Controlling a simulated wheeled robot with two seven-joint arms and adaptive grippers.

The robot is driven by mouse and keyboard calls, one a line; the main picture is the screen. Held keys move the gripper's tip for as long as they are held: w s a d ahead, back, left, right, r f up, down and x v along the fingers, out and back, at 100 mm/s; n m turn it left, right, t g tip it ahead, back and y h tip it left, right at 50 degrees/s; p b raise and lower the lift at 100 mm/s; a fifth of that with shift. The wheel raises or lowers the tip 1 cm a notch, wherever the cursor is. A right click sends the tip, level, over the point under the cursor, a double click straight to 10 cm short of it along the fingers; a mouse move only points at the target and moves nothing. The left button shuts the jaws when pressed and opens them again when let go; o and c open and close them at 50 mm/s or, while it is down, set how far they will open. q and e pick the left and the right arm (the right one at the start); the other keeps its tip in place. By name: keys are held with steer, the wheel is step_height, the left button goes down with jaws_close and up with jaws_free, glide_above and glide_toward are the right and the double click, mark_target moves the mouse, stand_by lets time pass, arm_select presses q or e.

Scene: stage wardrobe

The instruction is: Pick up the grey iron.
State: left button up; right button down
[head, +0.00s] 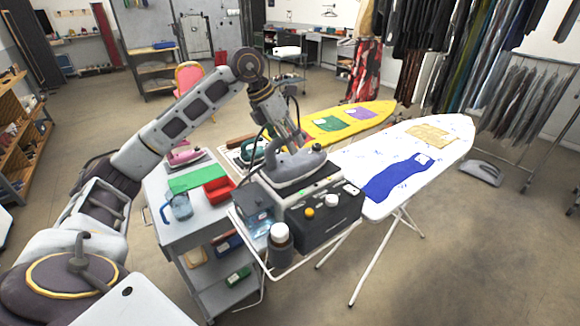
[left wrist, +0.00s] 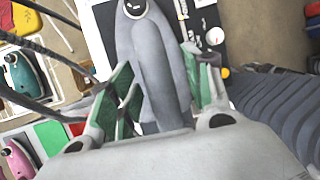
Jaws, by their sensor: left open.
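The grey iron (head: 293,166) rests on top of a dark steam station (head: 322,220) at the end of the white ironing board. In the left wrist view, the iron (left wrist: 146,45) runs up the middle of the picture. My left gripper (head: 288,143) is just over the iron in the head view. Its green-padded fingers (left wrist: 158,82) are apart in the left wrist view, one on each side of the iron's grey body. Whether the pads touch it I cannot tell. My right gripper is not in view.
A pink iron (head: 186,154) and a teal iron (left wrist: 22,72) stand close by at left. A grey trolley (head: 180,233) holds a red tray (head: 218,190) and a blue jug (head: 178,206). A dark bottle (head: 280,244) stands before the station. The white ironing board (head: 440,150) extends right.

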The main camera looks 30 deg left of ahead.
arm_select(q)
steer(key=c, duration=1.1)
steer(key=shift+r, duration=0.1)
jaws_close()
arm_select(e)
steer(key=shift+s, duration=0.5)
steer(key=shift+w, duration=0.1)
